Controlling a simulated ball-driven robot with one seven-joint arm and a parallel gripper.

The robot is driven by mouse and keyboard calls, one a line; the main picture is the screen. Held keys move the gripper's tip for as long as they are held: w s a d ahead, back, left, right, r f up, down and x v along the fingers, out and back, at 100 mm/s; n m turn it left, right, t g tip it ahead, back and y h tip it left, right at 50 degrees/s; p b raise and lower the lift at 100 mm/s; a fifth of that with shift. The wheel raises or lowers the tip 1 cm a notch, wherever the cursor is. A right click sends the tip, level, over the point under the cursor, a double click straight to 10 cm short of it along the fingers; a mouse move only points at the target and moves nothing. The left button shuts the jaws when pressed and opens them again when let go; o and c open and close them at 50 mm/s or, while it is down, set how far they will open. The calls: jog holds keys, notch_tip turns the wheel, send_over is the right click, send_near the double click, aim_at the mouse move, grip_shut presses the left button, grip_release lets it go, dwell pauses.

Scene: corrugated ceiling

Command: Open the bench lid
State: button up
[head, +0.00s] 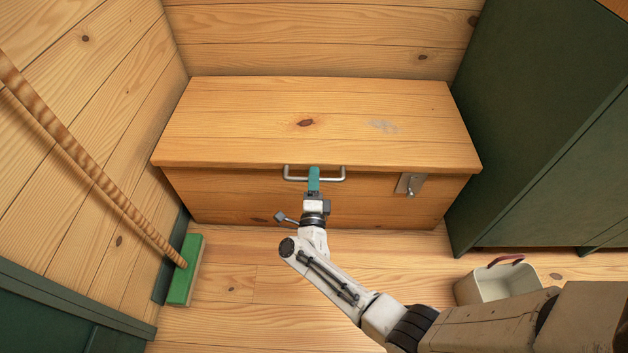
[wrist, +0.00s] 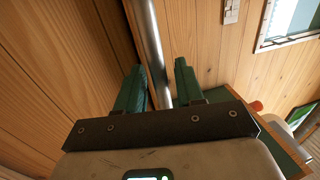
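The wooden bench (head: 250,204) stands against the back wall. Its lid (head: 250,115) lies flat and shut. A metal bar handle (head: 333,179) is at the lid's front edge, near the middle. My gripper (head: 314,172) is at this handle, its teal fingers overlapping the bar in the head view. In the wrist view the handle bar (wrist: 150,35) runs between the two green fingers, with narrow gaps seeming to show on both sides. The fingers look open around the bar; the contact behind them is hidden. A metal hasp (head: 410,184) is on the bench front, to the right.
A green cabinet (head: 540,130) stands close to the bench's right. A green broom (head: 185,270) leans along the left wall. A pale bucket (head: 490,284) with a reddish handle stands on the floor at right. The floor before the bench is otherwise mostly clear.

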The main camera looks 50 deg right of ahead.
jog(key=shift+d, duration=0.1)
jog(key=shift+c, duration=0.3)
grip_shut()
